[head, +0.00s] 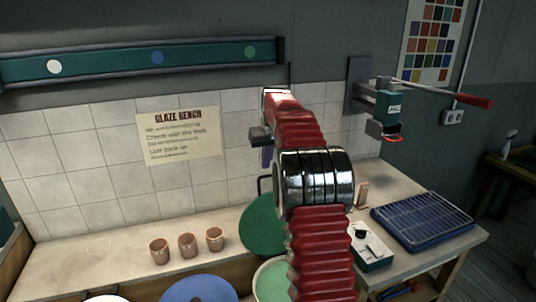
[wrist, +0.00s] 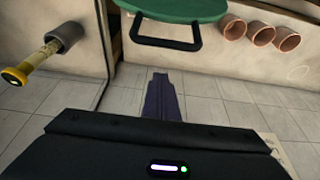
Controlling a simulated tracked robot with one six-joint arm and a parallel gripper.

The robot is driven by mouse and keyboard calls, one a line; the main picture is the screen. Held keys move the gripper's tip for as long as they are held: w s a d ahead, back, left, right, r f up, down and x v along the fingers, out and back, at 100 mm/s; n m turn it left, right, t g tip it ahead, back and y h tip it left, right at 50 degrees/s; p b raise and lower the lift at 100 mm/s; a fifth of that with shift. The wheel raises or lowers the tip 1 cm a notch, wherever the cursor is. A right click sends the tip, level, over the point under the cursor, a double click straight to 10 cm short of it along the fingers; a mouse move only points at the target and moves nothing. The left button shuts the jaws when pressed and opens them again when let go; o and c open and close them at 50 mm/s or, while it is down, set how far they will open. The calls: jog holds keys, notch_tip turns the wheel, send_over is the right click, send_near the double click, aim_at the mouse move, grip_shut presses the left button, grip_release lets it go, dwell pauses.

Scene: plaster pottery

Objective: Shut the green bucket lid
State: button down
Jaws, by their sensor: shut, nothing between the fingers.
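The green bucket lid (head: 262,226) stands raised, tilted up behind the rim of the green bucket (head: 272,279) in the head view, so the bucket is open. My arm hides part of both. In the wrist view the lid (wrist: 182,8) shows at the top edge, with its dark loop handle (wrist: 168,44) pointing toward my fingers. My gripper (wrist: 163,78) is shut and empty, just short of the handle in the picture, apparently apart from it. In the head view my gripper (head: 267,156) is above the lid, in front of the tiled wall, partly hidden by the arm.
Three clay cups (head: 187,245) stand on the bench left of the lid. A blue lid (head: 199,289) is at the front. A wall-mounted device (head: 386,108) with a red-handled rod juts out at upper right.

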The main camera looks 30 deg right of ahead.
jog(key=shift+s+a+f, duration=0.1)
jog(key=shift+s+a, duration=0.15)
jog(key=shift+s, duration=0.7)
jog(key=shift+s+a+f, duration=0.1)
jog(key=shift+s+a, duration=0.15)
jog(key=shift+s, duration=0.7)
jog(key=shift+d, duration=0.15)
jog(key=shift+s+a+r, duration=0.1)
jog(key=shift+s+a, duration=0.1)
jog(key=shift+a, duration=0.15)
